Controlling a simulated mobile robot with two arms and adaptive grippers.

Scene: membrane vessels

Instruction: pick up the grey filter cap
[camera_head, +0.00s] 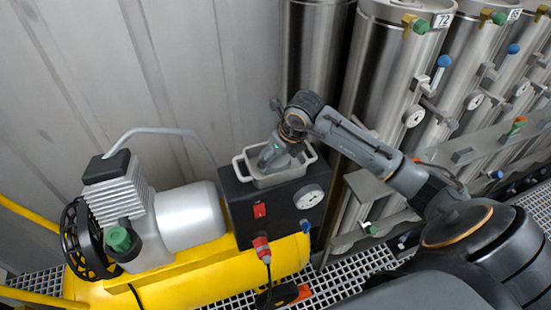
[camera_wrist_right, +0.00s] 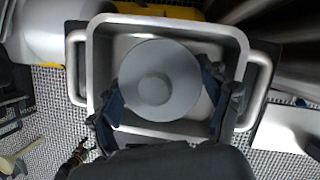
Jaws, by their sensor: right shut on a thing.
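The grey filter cap (camera_wrist_right: 160,75) is a round disc with a raised centre, seen from above in the right wrist view. It is over a metal tray (camera_wrist_right: 101,50) with a handle at each side. My right gripper (camera_wrist_right: 161,90) has one dark blue finger on each side of the cap and is shut on it. Whether the cap touches the tray floor I cannot tell. In the head view my right gripper (camera_head: 268,160) reaches down into the tray (camera_head: 294,172), and I cannot make out the cap there. My left gripper is out of view.
The tray stands on a black box (camera_head: 247,212) with a gauge, above a yellow compressor tank (camera_head: 200,275). A finned compressor motor (camera_head: 122,198) is to the left. Several steel vessels (camera_head: 385,75) with valves stand at the right. A ribbed wall (camera_head: 120,70) is behind.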

